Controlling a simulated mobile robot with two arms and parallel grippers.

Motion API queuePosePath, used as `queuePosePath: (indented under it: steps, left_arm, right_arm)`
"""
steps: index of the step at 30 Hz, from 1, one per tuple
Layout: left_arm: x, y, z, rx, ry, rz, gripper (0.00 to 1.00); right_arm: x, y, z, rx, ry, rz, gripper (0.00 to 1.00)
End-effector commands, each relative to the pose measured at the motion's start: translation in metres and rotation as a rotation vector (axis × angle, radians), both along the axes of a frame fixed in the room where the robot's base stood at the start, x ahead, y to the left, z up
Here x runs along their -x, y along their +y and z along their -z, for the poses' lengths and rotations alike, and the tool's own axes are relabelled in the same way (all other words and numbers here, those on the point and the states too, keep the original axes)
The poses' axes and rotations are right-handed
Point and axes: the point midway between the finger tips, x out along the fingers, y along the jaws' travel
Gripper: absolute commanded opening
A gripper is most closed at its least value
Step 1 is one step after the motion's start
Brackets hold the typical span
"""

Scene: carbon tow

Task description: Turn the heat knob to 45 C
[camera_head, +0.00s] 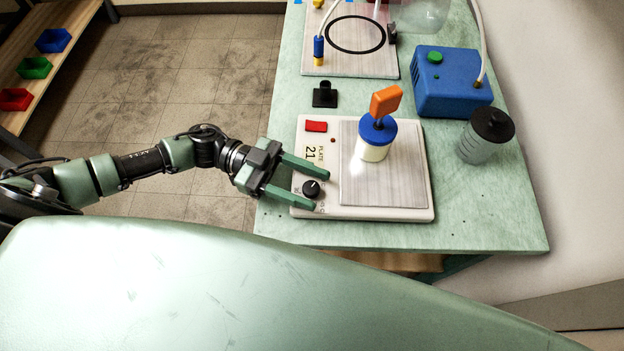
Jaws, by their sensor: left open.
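The heat knob (311,188) is a small round black dial with a light mark, on the left front of a white hot plate (425,190) labelled "PLATE 21". My left gripper (321,191) is open, with its two green fingers pointing right. In the picture one finger lies above the knob and the other below it, so the knob shows between the fingertips. I cannot tell whether either finger touches it. The scale around the knob is too small to read. My right gripper is not in view.
A white jar with a blue lid and orange handle (385,101) stands on the plate's grey top. A red switch (316,126) is on the plate. A blue pump box (455,85) and a black-lidded clear jar (485,138) stand right. The green table's (490,215) front right is clear.

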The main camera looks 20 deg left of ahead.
Motion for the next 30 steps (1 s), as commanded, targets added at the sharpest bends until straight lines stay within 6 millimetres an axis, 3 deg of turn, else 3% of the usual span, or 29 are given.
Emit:
queuePosePath:
  steps: [11,15,17,23,30]
  left_arm:
    - [0.001,-0.008,0.0,0.0,0.0,0.0,0.51]
    - [0.001,-0.008,0.0,0.0,0.0,0.0,0.12]
    - [0.001,-0.008,0.0,0.0,0.0,0.0,0.0]
    - [0.001,-0.008,-0.001,-0.001,0.0,-0.007,0.0]
    - [0.002,-0.007,-0.004,-0.001,0.003,-0.085,0.0]
  right_arm:
    - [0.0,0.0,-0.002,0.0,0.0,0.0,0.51]
    - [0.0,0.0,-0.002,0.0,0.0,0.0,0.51]
    - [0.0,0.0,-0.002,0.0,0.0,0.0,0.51]
    - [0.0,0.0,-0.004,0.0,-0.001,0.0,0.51]
    - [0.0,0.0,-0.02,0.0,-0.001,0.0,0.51]
